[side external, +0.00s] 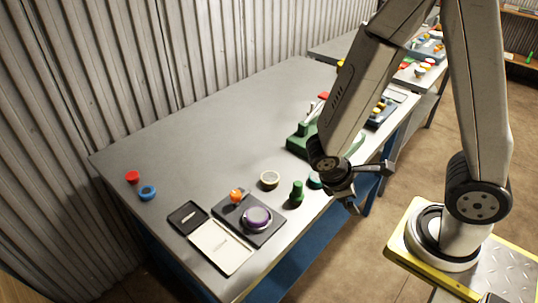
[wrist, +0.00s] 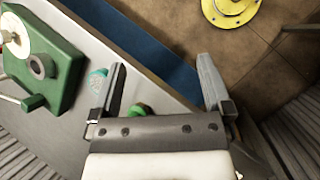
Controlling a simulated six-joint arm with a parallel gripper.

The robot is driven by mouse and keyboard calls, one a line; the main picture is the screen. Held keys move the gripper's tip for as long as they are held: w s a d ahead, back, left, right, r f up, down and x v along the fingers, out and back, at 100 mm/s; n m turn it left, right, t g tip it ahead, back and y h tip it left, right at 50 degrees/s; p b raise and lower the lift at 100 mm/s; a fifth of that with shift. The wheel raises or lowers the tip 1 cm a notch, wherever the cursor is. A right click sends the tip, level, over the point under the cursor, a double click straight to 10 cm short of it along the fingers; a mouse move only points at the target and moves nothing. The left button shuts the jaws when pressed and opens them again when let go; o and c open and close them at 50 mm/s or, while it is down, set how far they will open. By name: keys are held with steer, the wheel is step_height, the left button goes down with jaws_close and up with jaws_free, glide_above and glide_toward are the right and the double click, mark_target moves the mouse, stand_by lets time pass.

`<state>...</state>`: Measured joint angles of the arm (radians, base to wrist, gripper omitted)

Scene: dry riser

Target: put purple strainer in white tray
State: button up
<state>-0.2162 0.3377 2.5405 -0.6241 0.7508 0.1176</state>
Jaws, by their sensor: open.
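My gripper (side external: 368,188) is right of both, beyond the table's front edge. In the wrist view my gripper (wrist: 163,85) is open, with nothing between its fingertips. Neither strainer nor tray shows in the wrist view.
An orange item (side external: 236,195) stands on the dark plate behind the strainer. A black tray (side external: 187,217), a cream-topped round item (side external: 269,180) and a green bottle-shaped item (side external: 297,194) are nearby. A green machine (wrist: 48,75) stands farther along.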

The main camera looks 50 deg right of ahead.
steer(key=w+a+r+m+t+y, duration=0.3)
steer(key=w+r+m+t+y, duration=0.2)
steer(key=w+r+m, duration=0.1)
steer(key=shift+w+m+t+y, duration=0.3)
steer(key=shift+w+m, duration=0.5)
steer(key=shift+w, duration=0.35)
steer(key=shift+s+f, duration=0.1)
steer(key=shift+f, duration=0.05)
